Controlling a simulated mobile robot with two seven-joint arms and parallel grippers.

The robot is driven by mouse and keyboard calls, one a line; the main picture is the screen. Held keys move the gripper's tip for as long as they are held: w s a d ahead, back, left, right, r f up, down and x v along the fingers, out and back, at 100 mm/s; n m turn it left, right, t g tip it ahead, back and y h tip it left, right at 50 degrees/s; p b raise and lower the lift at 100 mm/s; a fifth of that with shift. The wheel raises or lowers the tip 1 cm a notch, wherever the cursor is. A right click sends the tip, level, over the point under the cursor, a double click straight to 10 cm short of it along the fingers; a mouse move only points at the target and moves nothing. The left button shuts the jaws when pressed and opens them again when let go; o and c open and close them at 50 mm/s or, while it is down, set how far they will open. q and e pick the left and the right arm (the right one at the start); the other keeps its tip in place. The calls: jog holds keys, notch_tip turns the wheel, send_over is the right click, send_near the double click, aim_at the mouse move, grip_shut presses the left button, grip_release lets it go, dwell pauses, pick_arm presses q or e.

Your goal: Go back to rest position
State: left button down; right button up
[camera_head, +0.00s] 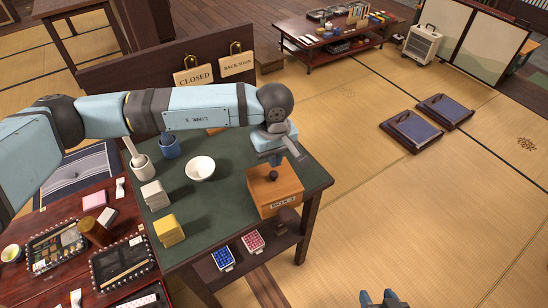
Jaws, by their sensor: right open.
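My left arm reaches in from the left across the green-topped table (208,225). My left gripper (277,160) points down just above a wooden box (275,195) with a dark round knob on top. Its fingertips are close to the knob, and I cannot tell whether they touch it or how far they are apart. My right gripper (384,300) shows only at the bottom edge, low over the tatami, with its fingers apart and empty.
On the green table stand a white bowl (200,168), a blue cup (169,146), a mortar (143,166), white blocks (155,196) and yellow blocks (168,230). A dark panel with hanging signs (193,76) stands behind. Open tatami (420,210) lies to the right.

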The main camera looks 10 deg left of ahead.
aim_at(274, 173)
jog(key=shift+a+r, duration=0.1)
jog(key=shift+r, duration=0.1)
dwell(0.6)
pick_arm(q)
jog(key=shift+f+b, duration=0.3)
jog(key=shift+f, duration=0.1)
pick_arm(e)
jog(key=shift+w+a+r, duration=0.1)
jog(key=shift+w, duration=0.15)
pick_arm(q)
jog(key=shift+f, duration=0.25)
pick_arm(e)
jog(key=shift+f, duration=0.2)
pick_arm(q)
jog(key=shift+f+b, duration=0.25)
jog(key=shift+b, duration=0.2)
pick_arm(e)
jog(key=shift+s+f, duration=0.2)
pick_arm(q)
jog(key=shift+f, duration=0.35)
pick_arm(e)
jog(key=shift+f, duration=0.15)
pick_arm(q)
jog(key=shift+f+b, duration=0.75)
jog(key=shift+b, duration=0.2)
pick_arm(e)
jog(key=shift+w, duration=0.2)
jog(key=shift+s+f, duration=0.1)
jog(key=shift+f, duration=0.05)
